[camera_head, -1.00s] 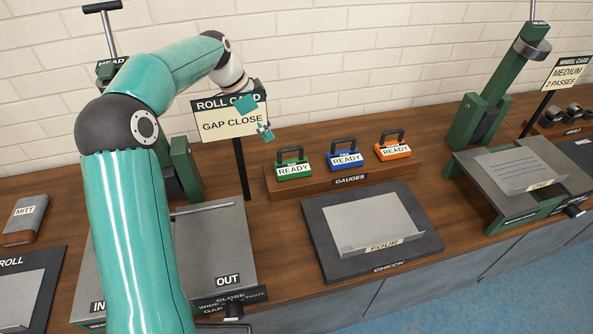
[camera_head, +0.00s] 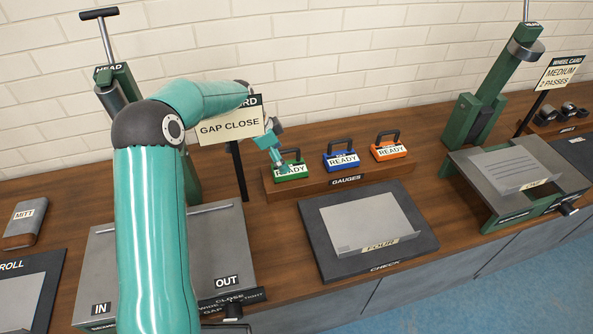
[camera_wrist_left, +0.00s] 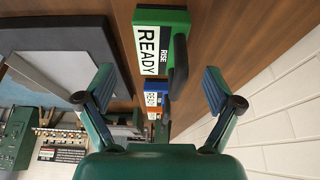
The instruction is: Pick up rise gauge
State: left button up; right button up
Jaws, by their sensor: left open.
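The rise gauge is the green block with a dark handle and a white READY label (camera_head: 292,172), at the left end of the gauges rack. In the left wrist view the green gauge (camera_wrist_left: 162,42) reads RISE and READY and lies ahead of the fingers, toward the upper middle. My left gripper (camera_head: 279,163) is close to the green gauge in the head view. Its two fingers (camera_wrist_left: 158,92) are spread wide with nothing held between them. My right gripper is not in view.
A blue gauge (camera_head: 341,160) and an orange gauge (camera_head: 388,150) stand beside it on the wooden rack (camera_head: 405,172). The sign on a black post reading GAP CLOSE (camera_head: 230,127) stands just left. A dark check plate (camera_head: 425,240) lies in front.

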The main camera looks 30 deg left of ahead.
aim_at(289, 164)
pick_arm(q)
jog(key=p+x, duration=0.1)
jog(key=x, duration=0.4)
jog(key=shift+w+f, duration=0.15)
jog(key=shift+f, duration=0.2)
jog(key=c, duration=1.4)
jog(key=shift+r, duration=0.1)
jog(key=shift+c, duration=0.2)
